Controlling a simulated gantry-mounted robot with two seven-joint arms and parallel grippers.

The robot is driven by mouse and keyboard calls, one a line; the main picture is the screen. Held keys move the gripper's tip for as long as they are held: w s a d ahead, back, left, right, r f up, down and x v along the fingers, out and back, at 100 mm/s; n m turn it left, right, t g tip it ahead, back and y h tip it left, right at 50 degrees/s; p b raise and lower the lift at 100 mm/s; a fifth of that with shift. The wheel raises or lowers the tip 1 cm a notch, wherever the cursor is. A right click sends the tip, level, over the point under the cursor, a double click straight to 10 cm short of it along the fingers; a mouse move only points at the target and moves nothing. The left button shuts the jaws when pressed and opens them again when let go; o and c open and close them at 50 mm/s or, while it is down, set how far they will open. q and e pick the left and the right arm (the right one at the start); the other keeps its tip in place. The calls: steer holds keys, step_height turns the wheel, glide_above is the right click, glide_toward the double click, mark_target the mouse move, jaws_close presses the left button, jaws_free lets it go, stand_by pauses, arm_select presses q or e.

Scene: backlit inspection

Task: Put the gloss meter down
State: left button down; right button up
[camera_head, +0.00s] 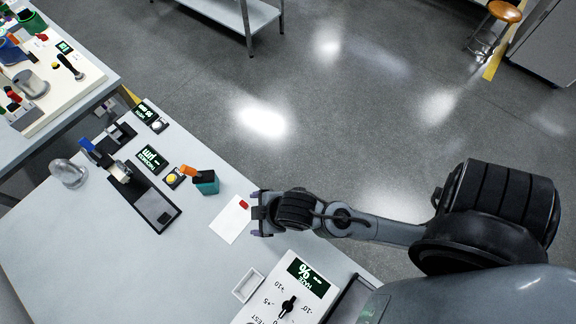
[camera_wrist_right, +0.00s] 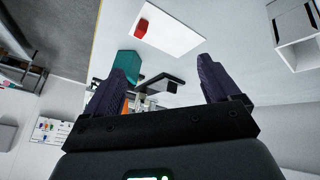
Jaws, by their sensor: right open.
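No thing is clearly labelled as the gloss meter; a teal block (camera_head: 207,184) with an orange piece (camera_head: 188,171) beside its top stands on the table and may be it. The teal block also shows in the right wrist view (camera_wrist_right: 126,66), partly behind a finger. My right gripper (camera_head: 257,213) is open and empty, at the right edge of a white card (camera_head: 230,222) with a small red piece (camera_head: 244,204) on it. The card and red piece (camera_wrist_right: 142,27) also show in the right wrist view, beyond the spread fingers (camera_wrist_right: 160,85). My left gripper is out of view.
A dial panel (camera_head: 283,297) and a small white tray (camera_head: 248,285) lie near the front. A black stand (camera_head: 158,208), a glass dome (camera_head: 68,173) and small displays (camera_head: 151,159) stand farther left. A second bench (camera_head: 75,110) is at the upper left.

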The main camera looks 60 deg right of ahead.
steer(key=s+d+f+m+g+h, duration=0.1)
steer(key=s+d+m+g, duration=0.1)
steer(key=s+d+m, duration=0.4)
steer(key=shift+s+f+g, duration=0.15)
steer(key=shift+s+g, duration=0.25)
steer(key=shift+s, duration=0.35)
steer(key=shift+a, duration=0.1)
